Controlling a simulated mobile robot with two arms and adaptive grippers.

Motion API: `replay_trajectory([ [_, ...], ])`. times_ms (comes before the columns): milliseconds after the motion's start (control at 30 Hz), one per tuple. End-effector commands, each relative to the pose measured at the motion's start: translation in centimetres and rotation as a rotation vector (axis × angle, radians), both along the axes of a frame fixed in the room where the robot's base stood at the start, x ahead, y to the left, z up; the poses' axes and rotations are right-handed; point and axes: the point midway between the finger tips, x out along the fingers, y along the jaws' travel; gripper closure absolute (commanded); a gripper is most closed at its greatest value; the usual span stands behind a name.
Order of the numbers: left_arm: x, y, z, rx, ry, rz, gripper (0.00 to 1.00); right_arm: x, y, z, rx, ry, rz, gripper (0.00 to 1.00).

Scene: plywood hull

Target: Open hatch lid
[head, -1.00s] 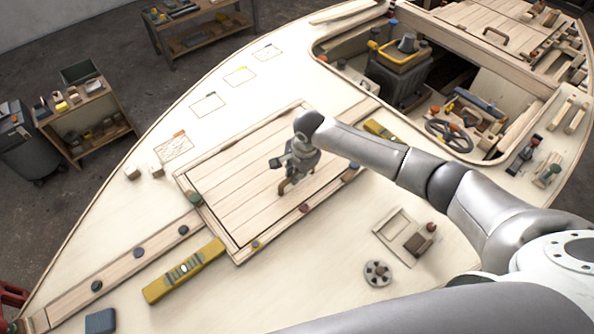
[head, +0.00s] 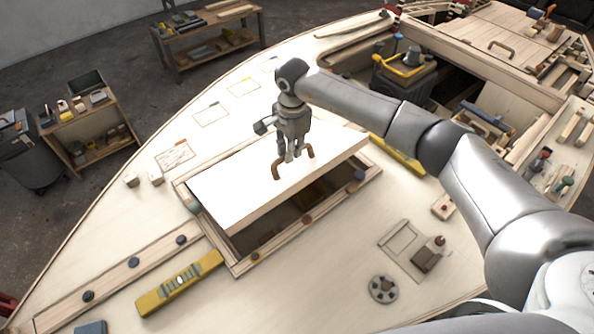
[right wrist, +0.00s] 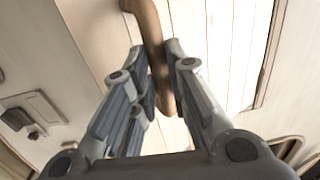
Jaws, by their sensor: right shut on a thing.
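The hatch lid (head: 240,185) is a pale plank panel in the middle of the deck. It is tilted, with its near edge raised above the hatch frame (head: 243,268) and a dark opening showing beneath. My right gripper (head: 289,158) is over the lid, shut on its brown curved handle (head: 277,170). In the right wrist view the handle (right wrist: 152,50) runs between the two fingers. The hinge side at the far edge is hidden by the lid. My left gripper is not in view.
A yellow spirit level (head: 180,283) lies on the deck at the near left. A grey wheel-like disc (head: 383,289) and a small block (head: 427,258) lie at the near right. A larger open cockpit with a yellow-rimmed bin (head: 405,65) is at the back right.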

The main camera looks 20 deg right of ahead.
Motion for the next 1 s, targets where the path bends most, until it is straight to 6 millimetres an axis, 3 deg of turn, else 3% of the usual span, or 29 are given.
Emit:
replay_trajectory([
  [100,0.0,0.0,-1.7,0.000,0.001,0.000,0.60,1.6,0.6,1.4,0.004,-0.017,-0.002,1.00],
  [400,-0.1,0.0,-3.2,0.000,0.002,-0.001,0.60,3.6,1.5,3.6,0.004,-0.014,-0.003,1.00],
  [933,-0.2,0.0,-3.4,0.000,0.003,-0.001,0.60,3.9,1.7,3.9,0.003,-0.009,-0.001,1.00],
  [1000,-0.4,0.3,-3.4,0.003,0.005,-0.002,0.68,3.9,1.7,3.9,0.003,-0.009,-0.001,1.00],
])
